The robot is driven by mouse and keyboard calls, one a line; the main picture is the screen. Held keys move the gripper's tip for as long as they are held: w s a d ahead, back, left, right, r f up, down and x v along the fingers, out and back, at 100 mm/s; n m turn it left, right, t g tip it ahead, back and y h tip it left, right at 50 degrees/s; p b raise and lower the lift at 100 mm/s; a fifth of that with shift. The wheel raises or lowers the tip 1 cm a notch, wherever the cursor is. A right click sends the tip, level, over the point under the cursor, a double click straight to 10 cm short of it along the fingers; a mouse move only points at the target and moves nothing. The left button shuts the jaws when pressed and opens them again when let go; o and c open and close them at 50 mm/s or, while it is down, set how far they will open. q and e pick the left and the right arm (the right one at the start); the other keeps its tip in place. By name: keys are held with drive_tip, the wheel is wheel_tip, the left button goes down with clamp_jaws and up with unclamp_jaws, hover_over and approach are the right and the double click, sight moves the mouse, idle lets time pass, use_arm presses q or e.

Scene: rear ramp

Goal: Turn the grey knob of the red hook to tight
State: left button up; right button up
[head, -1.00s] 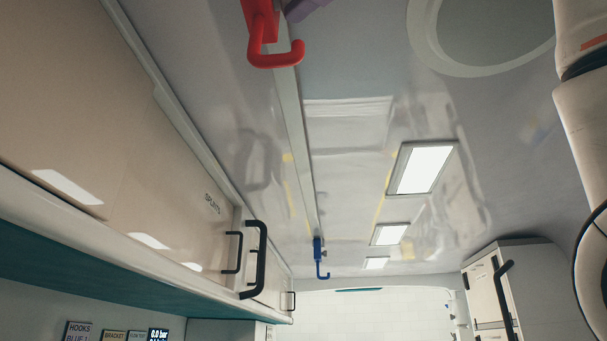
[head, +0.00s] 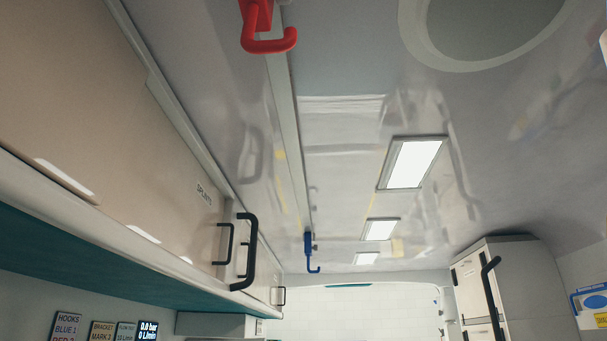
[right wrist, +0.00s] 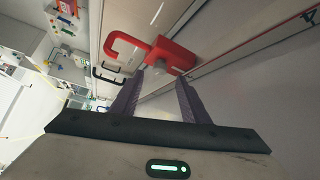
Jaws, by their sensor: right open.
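The red hook (head: 268,42) hangs from the ceiling rail at the top of the head view, its upper part cut off by the frame edge. In the right wrist view the red hook (right wrist: 172,55) lies just beyond my right gripper (right wrist: 162,82), its curved end to the left. The two purple fingers are apart and empty, pointing at the hook's red block. A greyish patch shows between the fingertips by the block; I cannot tell whether it is the grey knob or which way that is turned. My left gripper is in neither view.
A blue hook (head: 308,252) hangs farther along the same rail (head: 297,170). Beige cabinets with black handles (head: 246,252) run along the left. Lit ceiling panels (head: 411,163) and a round hatch (head: 480,30) are at the right. A label plate (head: 67,327) reads HOOKS.

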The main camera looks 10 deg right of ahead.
drive_tip(key=v, duration=0.4)
drive_tip(key=shift+s+d+f+b, duration=0.1)
drive_tip(key=shift+s+d+b, duration=0.05)
drive_tip(key=shift+s+b, duration=0.2)
drive_tip(key=shift+w, duration=0.1)
